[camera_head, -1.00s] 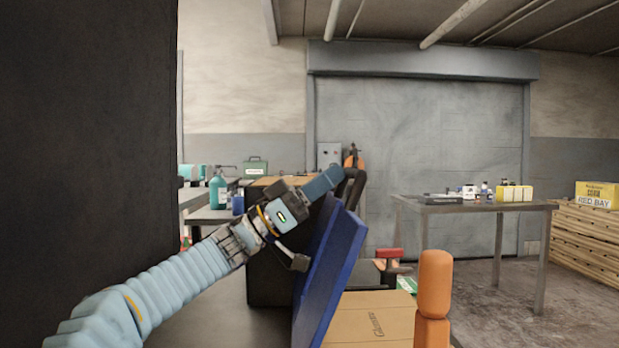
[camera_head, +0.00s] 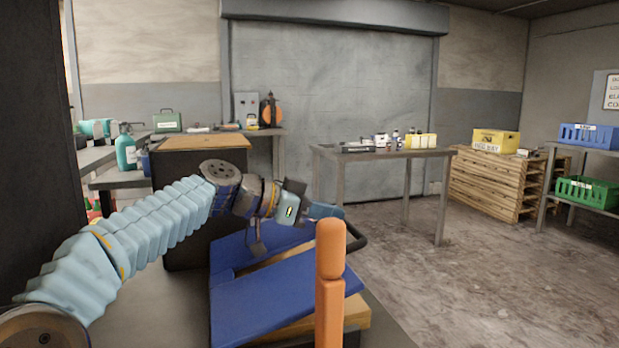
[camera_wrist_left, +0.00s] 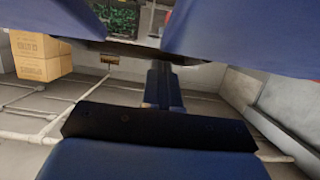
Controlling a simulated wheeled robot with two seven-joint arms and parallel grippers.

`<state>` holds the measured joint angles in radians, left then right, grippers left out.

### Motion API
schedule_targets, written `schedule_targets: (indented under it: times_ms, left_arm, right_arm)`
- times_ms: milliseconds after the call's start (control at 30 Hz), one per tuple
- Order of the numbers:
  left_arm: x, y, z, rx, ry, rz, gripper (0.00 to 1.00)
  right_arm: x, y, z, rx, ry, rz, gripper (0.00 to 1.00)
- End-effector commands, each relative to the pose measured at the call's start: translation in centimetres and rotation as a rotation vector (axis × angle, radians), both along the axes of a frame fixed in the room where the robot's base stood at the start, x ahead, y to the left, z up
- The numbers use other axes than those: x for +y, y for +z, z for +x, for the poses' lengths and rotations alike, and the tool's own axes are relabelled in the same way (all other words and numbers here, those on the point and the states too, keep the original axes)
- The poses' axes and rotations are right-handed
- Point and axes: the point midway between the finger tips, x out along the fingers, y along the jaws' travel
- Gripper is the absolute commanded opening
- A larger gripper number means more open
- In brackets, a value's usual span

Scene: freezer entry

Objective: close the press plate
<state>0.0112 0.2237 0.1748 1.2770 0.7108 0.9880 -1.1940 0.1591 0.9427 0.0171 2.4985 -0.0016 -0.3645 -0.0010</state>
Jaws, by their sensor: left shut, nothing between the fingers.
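The blue press plate (camera_head: 265,300) slopes in the front middle of the head view, lowered over a brown box or board (camera_head: 350,313) whose edge shows beneath it. A gap remains between parts of the plate and what lies below. A black bar handle (camera_head: 356,238) is at its far right side. My left gripper (camera_head: 328,211) is over the plate's far part, close to the handle; I cannot tell whether it touches. Its fingers are shut and empty. In the left wrist view the shut fingers (camera_wrist_left: 164,85) point toward large blue surfaces (camera_wrist_left: 235,35). My right gripper is out of view.
An orange upright grip (camera_head: 330,280) stands in front of the plate. A dark cabinet with a wooden top (camera_head: 190,200) is behind my left arm. A grey table (camera_head: 380,153) stands farther back. The floor at right is clear. A carton (camera_wrist_left: 42,58) shows in the left wrist view.

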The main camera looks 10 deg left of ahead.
Motion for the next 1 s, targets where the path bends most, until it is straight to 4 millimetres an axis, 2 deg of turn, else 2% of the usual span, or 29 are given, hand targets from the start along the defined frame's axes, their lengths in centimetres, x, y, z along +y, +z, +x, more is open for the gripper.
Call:
schedule_targets:
  times_ms: [33, 200, 433, 700, 1000]
  left_arm:
    - [-0.5, -0.5, 0.1, 0.021, -0.005, 0.029, 0.0]
    - [-1.2, -3.2, 0.6, 0.082, -0.004, 0.128, 0.0]
    - [-1.7, -5.6, 0.9, 0.135, -0.005, 0.216, 0.0]
    - [-1.7, -6.9, 0.9, 0.16, -0.003, 0.256, 0.0]
    - [-1.7, -7.3, 0.9, 0.166, -0.005, 0.262, 0.0]
  right_arm:
    - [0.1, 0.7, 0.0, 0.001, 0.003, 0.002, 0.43]
    - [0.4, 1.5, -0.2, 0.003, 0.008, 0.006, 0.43]
    - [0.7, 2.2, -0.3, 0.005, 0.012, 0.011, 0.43]
    - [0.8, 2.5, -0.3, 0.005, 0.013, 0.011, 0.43]
    - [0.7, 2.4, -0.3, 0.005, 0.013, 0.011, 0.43]
